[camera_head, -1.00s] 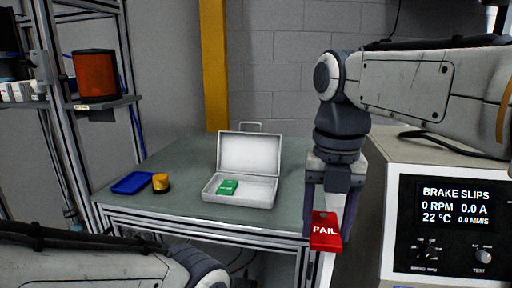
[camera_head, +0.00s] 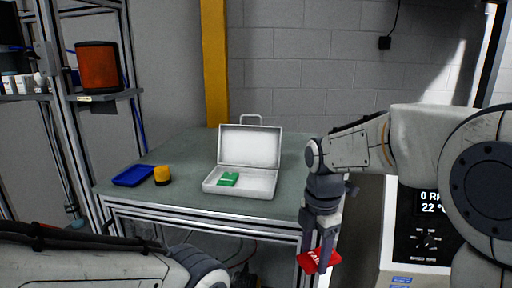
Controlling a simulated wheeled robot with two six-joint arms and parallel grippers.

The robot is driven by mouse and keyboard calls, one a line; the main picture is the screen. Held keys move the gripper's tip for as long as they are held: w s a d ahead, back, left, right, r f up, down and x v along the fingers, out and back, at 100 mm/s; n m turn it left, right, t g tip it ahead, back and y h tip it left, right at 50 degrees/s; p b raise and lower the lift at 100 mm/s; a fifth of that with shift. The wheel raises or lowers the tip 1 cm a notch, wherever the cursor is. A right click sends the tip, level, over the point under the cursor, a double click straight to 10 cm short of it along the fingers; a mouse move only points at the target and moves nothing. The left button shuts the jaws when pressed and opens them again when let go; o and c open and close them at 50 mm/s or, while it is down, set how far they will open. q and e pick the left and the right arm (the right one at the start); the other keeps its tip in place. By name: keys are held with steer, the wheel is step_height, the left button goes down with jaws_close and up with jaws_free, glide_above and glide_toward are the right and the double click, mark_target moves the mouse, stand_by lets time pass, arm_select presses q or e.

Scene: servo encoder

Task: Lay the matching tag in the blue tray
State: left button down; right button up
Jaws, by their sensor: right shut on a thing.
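My right gripper (camera_head: 318,250) points down in front of the table's right front corner and is shut on a red tag (camera_head: 318,262). Its lettering is partly hidden and tilted now; it read FAIL earlier. A green tag (camera_head: 228,179) lies in the open white case (camera_head: 240,192) on the table. The blue tray (camera_head: 133,176) lies at the table's left end and looks empty. My left arm crosses the bottom left; its gripper is not in view.
A yellow and black round object (camera_head: 162,175) stands beside the blue tray's right side. The grey-green table (camera_head: 190,150) is clear behind the tray. A test unit (camera_head: 424,235) with a screen stands at the right, partly covered by my right arm. An orange cylinder (camera_head: 97,68) sits on the left shelf.

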steer(key=s+d+f+m+b, duration=0.1)
steer(key=d+f+m, duration=0.2)
steer(key=f+m, duration=0.8)
steer(key=s+d+f+m+b, duration=0.1)
steer(key=d+f+m+b, duration=0.1)
steer(key=f+m, duration=0.9)
steer(key=shift+d+f+b, duration=0.3)
steer(key=shift+d+f, duration=0.2)
steer(key=shift+f, duration=3.5)
steer(key=shift+s, duration=0.1)
